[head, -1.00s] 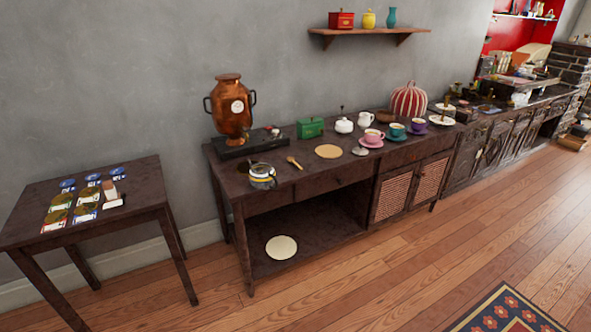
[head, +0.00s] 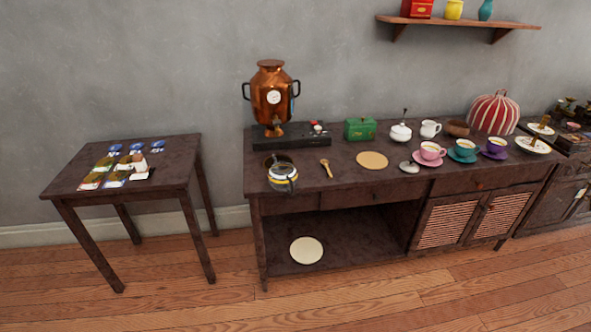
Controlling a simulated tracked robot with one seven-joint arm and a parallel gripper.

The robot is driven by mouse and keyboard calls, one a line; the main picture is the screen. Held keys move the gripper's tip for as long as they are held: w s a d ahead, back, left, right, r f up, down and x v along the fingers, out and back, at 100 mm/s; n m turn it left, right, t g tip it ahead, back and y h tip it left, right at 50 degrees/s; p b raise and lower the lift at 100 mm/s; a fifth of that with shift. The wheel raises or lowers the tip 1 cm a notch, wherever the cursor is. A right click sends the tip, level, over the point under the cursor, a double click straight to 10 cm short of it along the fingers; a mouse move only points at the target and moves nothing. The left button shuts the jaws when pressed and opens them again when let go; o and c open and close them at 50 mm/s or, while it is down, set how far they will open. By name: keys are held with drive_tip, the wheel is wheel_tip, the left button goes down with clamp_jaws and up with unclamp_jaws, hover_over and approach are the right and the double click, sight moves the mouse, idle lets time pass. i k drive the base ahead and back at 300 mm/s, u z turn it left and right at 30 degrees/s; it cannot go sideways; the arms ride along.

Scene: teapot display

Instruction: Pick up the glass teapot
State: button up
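The glass teapot (head: 283,178) stands upright near the front left corner of the dark wooden sideboard (head: 335,203). It looks clear and silvery with a yellowish band, and a dark handle seems to face the front. It stands in front of the copper samovar (head: 270,96), with nothing in front of it. My gripper is not in view.
A wooden spoon (head: 326,168) and a round tan mat (head: 372,160) lie right of the teapot. Cups, including a pink cup (head: 431,151), stand farther right. A small table (head: 170,178) with cards stands left, with a floor gap between. Open wooden floor (head: 350,300) lies in front.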

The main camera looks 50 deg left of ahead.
sight(283, 176)
drive_tip(key=u, duration=0.3)
drive_tip(key=i, duration=1.1)
drive_tip(key=u, duration=1.25)
drive_tip(key=i, duration=0.9)
drive_tip(key=u, duration=0.65)
drive_tip(key=k, duration=0.85)
drive_tip(key=u, duration=0.2)
drive_tip(key=i, duration=0.9)
drive_tip(key=z, duration=0.1)
